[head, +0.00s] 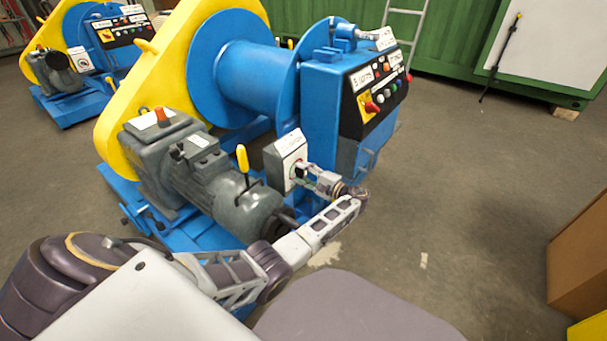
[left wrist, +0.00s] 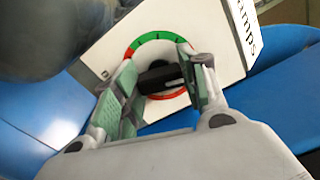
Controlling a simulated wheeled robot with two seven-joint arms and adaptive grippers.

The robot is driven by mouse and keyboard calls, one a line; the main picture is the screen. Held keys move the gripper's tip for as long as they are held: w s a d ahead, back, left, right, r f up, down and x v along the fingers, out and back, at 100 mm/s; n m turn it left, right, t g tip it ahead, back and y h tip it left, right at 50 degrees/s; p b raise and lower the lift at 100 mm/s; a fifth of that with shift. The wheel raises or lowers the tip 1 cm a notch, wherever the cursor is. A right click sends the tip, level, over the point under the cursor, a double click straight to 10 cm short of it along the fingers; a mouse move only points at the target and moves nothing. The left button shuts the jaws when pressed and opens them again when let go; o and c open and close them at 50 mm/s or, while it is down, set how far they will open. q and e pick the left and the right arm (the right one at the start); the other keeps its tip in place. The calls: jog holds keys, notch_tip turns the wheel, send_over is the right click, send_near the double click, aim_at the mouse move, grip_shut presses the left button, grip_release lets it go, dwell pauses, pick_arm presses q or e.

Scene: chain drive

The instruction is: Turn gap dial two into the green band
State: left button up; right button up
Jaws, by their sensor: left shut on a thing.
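A white dial box (head: 286,157) stands between the grey motor and the blue control cabinet. Its face carries a black knob (left wrist: 160,78) inside a ring with a green band (left wrist: 150,42) along the upper left and red parts at the lower left and below. My left gripper (head: 300,172) reaches the box from the right in the head view. In the left wrist view its two fingers (left wrist: 160,84) are shut on the knob, one at each side. I cannot tell where the knob's pointer stands. The fingers cover parts of the ring. My right gripper is out of view.
The motor (head: 215,180) with a yellow-handled lever (head: 243,160) stands left of the dial box. The control cabinet (head: 325,95) with buttons and a red switch stands behind it. A cardboard-coloured box (head: 580,235) is at the right edge. The floor between is clear.

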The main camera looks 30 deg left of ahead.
pick_arm(q)
jog(key=n, duration=0.3)
jog(key=shift+f+n, duration=0.1)
jog(key=shift+n, duration=0.3)
jog(key=n, duration=0.8)
jog(key=shift+f+n, duration=0.1)
jog(key=shift+n, duration=1.7)
jog(key=o, duration=1)
jog(key=shift+o, duration=0.2)
jog(key=d, duration=1.2)
jog(key=shift+s, duration=0.45)
